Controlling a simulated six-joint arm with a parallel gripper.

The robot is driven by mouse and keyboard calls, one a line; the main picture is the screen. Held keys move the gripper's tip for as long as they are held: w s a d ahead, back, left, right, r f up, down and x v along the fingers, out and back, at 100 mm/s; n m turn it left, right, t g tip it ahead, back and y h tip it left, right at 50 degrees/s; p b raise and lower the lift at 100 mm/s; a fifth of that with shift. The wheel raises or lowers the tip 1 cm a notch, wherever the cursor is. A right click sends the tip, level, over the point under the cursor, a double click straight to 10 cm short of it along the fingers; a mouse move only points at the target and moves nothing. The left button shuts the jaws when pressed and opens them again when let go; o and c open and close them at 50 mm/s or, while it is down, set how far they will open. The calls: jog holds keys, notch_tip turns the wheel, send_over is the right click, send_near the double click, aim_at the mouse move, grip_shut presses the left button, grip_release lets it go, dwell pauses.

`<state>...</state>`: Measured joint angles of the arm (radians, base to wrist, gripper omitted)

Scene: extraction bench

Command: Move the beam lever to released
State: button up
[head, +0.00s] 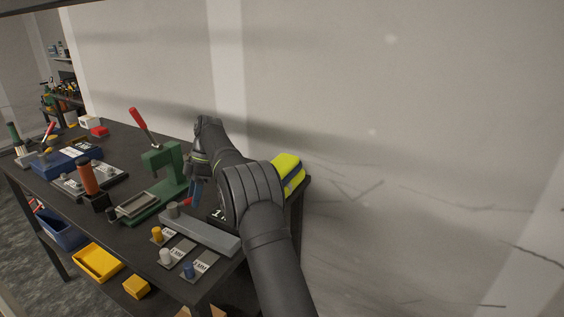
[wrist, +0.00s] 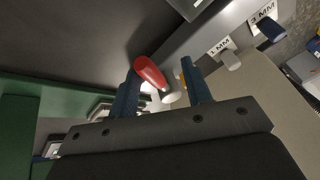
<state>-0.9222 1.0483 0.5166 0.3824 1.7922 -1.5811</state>
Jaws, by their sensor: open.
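A red-tipped lever (wrist: 150,72) with a pale metal end shows in the wrist view, between the blue fingers of my gripper (wrist: 162,82). I cannot tell whether either finger touches it. In the head view my gripper (head: 193,192) points down at the bench, just right of the green press, and a small red part (head: 186,202) shows by its fingertips. The fingers are apart. My arm hides most of what lies under and behind the gripper. No label naming the beam lever is readable.
The green press (head: 163,165) with a raised red handle (head: 139,118) stands close left of my gripper. A long grey block (head: 200,232) and several labelled pegs lie in front. A yellow-green object (head: 289,165) sits behind my arm, near the wall.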

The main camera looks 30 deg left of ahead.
jog(key=shift+s+d+m+y, duration=0.25)
jog(key=shift+d+m, duration=0.1)
jog(key=shift+m, duration=0.2)
jog(key=shift+s+d+m+y, duration=0.15)
jog(key=shift+d+m+y, duration=0.15)
jog(key=shift+m, duration=0.25)
jog(key=m, duration=0.1)
jog(key=s+d+m+y, duration=0.1)
jog(key=m, duration=0.1)
jog(key=shift+s+d+t, duration=0.2)
jog(key=shift+s+t, duration=0.1)
jog(key=shift+t, duration=0.1)
jog(key=s+m, duration=0.1)
jog(key=m+t+y, duration=0.1)
jog(key=m, duration=0.1)
jog(key=shift+s+d, duration=0.35)
jog(key=shift+s, duration=0.05)
jog(key=s+m, duration=0.1)
jog(key=m+t, duration=0.1)
jog(key=m, duration=0.1)
jog(key=shift+s+d+y, duration=0.2)
jog(key=shift+s+y, duration=0.15)
jog(key=w+d+v, duration=0.1)
jog(key=v, duration=1.7)
jog(key=w+d+f+m+t, duration=0.2)
jog(key=w+d+m, duration=0.2)
jog(key=w+d, duration=0.6)
jog(key=shift+w+d+m+t, duration=0.3)
jog(key=shift+d+m, duration=0.1)
jog(key=shift+d, duration=1.8)
